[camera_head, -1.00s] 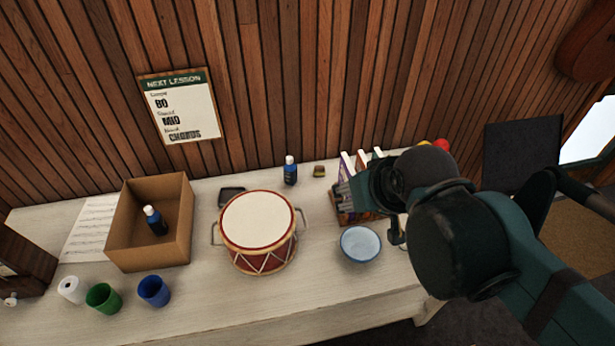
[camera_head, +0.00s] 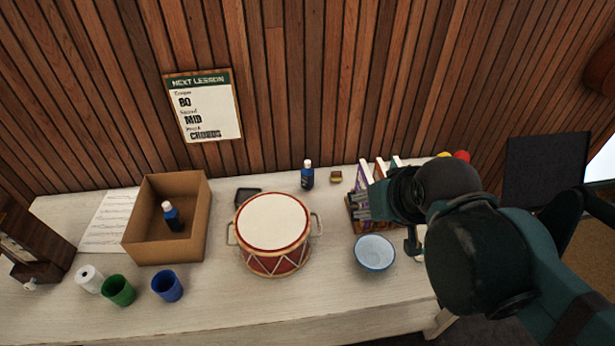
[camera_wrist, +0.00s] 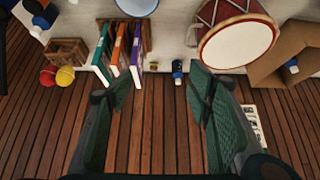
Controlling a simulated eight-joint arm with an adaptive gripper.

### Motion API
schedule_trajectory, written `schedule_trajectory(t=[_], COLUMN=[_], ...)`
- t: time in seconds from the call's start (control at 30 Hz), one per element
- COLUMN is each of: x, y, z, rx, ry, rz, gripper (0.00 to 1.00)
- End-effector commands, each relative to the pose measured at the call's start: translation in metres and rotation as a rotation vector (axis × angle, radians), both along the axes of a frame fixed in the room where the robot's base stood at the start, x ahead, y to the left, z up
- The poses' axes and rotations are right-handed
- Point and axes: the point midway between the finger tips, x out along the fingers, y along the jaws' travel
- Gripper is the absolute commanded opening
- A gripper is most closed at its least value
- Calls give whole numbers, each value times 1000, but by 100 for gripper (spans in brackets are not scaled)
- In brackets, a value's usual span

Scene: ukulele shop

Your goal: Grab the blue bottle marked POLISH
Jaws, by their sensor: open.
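One dark blue bottle with a white cap (camera_head: 307,176) stands upright at the back of the table by the wall, behind the drum. A second similar bottle (camera_head: 172,217) is inside the open cardboard box, leaning slightly. No lettering is readable on either. My gripper (camera_head: 364,203) is open and empty, above the right part of the table near the books, to the right of the back bottle. In the wrist view my fingers (camera_wrist: 161,76) are spread apart. The back bottle (camera_wrist: 178,70) shows near the right fingertip, and the boxed bottle (camera_wrist: 291,66) is at the right edge.
The drum (camera_head: 272,222) stands mid-table, right of the cardboard box (camera_head: 150,254). A bowl (camera_head: 375,253) is below my gripper, with upright books (camera_head: 363,176) beside it. A small yellowish block (camera_head: 336,176) sits right of the back bottle. Cups (camera_head: 118,291) stand front left.

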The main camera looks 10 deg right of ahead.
Motion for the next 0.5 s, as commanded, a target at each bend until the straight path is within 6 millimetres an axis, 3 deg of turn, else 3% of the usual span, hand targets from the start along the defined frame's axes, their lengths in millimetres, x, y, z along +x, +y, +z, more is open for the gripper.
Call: schedule_trajectory(t=[0.5], x=[7], y=[1], z=[3], rx=[-15], ry=[11], rz=[24], gripper=[50])
